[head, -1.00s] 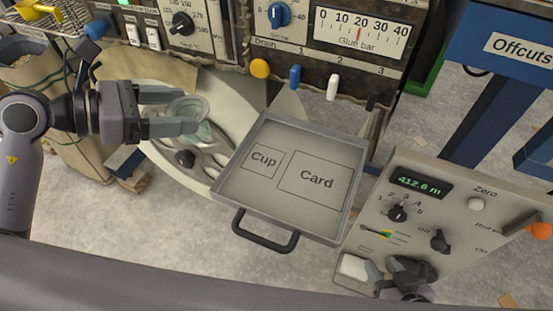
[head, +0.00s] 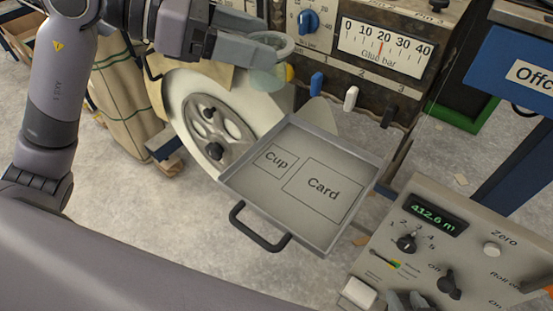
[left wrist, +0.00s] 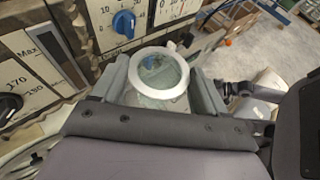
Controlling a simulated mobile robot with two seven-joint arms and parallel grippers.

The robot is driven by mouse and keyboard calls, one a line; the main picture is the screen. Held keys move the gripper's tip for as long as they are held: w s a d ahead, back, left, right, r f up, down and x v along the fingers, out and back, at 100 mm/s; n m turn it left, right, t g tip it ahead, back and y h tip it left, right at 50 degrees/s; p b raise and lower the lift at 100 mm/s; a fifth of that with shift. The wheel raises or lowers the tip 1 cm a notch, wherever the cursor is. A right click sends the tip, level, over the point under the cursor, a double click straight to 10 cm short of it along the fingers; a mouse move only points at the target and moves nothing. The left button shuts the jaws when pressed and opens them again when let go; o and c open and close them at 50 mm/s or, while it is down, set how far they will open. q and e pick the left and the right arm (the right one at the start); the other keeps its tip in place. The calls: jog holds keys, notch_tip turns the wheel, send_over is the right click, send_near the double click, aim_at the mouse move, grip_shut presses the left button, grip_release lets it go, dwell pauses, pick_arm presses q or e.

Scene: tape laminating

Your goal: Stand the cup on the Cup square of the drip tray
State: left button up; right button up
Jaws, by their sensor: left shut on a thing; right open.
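The cup (head: 268,78) is see-through and greenish with a pale rim. My left gripper (head: 262,48) is shut on it and holds it in the air, above and beyond the back-left side of the drip tray (head: 262,193). In the left wrist view the cup (left wrist: 158,74) sits between the two fingers, its round rim facing the camera. The Cup square (head: 275,160) is the smaller outline on the tray's left, and it is bare.
The larger Card square (head: 323,187) is bare too. The tray has a dark front handle (head: 258,231). A machine front with a glue bar gauge (head: 383,48) and coloured drain levers (head: 317,84) stands behind it. A control box (head: 440,240) stands at the right.

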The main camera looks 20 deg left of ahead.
pick_arm(q)
notch_tip(320, 180, up, 4)
jog(key=d, duration=0.2)
jog(key=b, duration=0.4)
send_over(264, 162)
notch_tip(264, 162, down, 20)
jog(key=shift+r, duration=0.2)
jog(key=shift+f, duration=0.2)
jog(key=o, duration=1.1)
